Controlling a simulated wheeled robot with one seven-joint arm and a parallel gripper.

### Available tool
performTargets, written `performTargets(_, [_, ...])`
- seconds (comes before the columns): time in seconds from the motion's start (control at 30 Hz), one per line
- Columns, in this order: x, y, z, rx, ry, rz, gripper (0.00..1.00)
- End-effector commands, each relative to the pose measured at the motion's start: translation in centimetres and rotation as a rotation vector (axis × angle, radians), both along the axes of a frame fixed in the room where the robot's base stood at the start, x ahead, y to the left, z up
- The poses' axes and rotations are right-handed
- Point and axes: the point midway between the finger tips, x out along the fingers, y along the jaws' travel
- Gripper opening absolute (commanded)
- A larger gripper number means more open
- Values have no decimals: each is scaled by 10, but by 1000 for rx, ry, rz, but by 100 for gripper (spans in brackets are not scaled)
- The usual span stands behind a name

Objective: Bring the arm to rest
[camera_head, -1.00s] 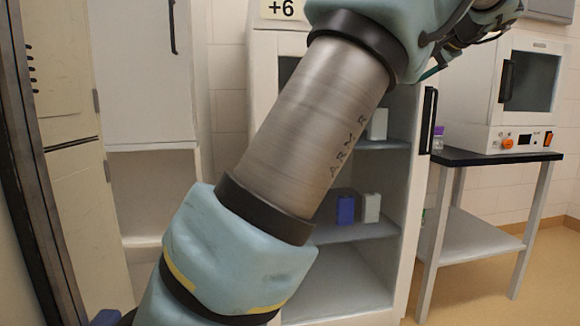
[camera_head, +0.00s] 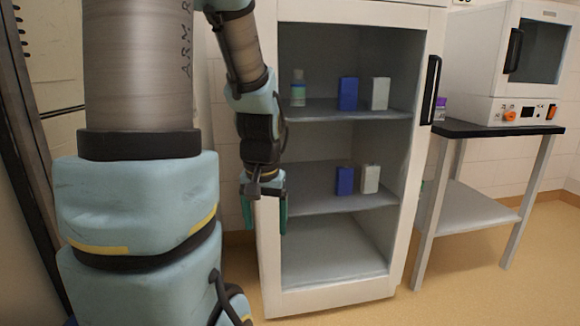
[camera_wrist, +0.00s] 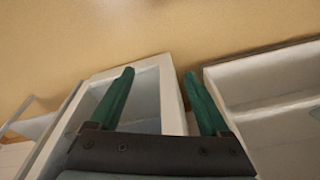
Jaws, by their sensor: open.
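My gripper (camera_head: 265,212) hangs pointing down in the head view, in front of the left edge of the open white cabinet (camera_head: 350,301). In the wrist view my gripper (camera_wrist: 160,88) shows two green fingers spread apart with nothing between them. My arm is bent, with its upper part at the left of the head view and the forearm coming down beside the cabinet opening. Part of the arm is cut off by the top of the picture.
The cabinet shelves hold a bottle (camera_head: 298,88), blue boxes (camera_head: 347,94) and white boxes (camera_head: 380,94). A black-topped side table (camera_head: 490,130) at the right bears a white oven-like device (camera_head: 530,65) and a purple-capped container (camera_head: 440,108). Open floor (camera_head: 470,290) lies at the lower right.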

Motion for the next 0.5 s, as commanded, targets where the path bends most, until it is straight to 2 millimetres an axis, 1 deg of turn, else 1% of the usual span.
performTargets(0.03, [-16,7,-7,-13,11,37,81])
performTargets(0.13, [-43,16,-18,-39,31,102,81])
performTargets(0.2, [-41,14,1,-40,27,97,81])
performTargets(0.37, [-40,14,28,-38,29,95,81])
performTargets(0.5, [-40,14,55,-38,29,94,81])
